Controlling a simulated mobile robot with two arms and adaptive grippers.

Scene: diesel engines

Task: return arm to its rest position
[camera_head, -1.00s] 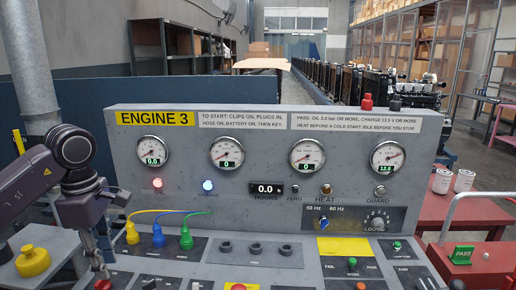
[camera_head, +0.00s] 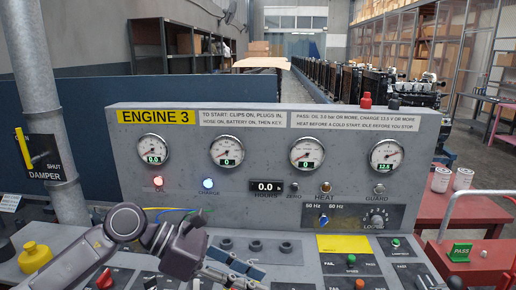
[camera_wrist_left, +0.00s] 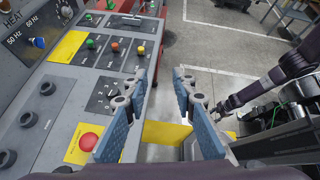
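My left arm (camera_head: 105,245) comes in low from the left and lies across the front of the console. My left gripper (camera_head: 235,272) is at the bottom of the head view, over the sloping panel. In the left wrist view its two blue padded fingers (camera_wrist_left: 158,105) stand apart with nothing between them. Part of my right arm (camera_wrist_left: 285,72) shows at the right of that view; its fingers are not clear. The grey ENGINE 3 console (camera_head: 340,170) stands upright in front of me. The coloured plugs are hidden behind my left arm.
A yellow knob (camera_head: 35,257) and a damper lever (camera_head: 25,150) are at the left. A red stop button (camera_wrist_left: 89,141) lies close to the left finger in the wrist view. A red cart with a green PASS block (camera_head: 460,252) is at the right. Bare floor (camera_wrist_left: 240,50) lies beyond.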

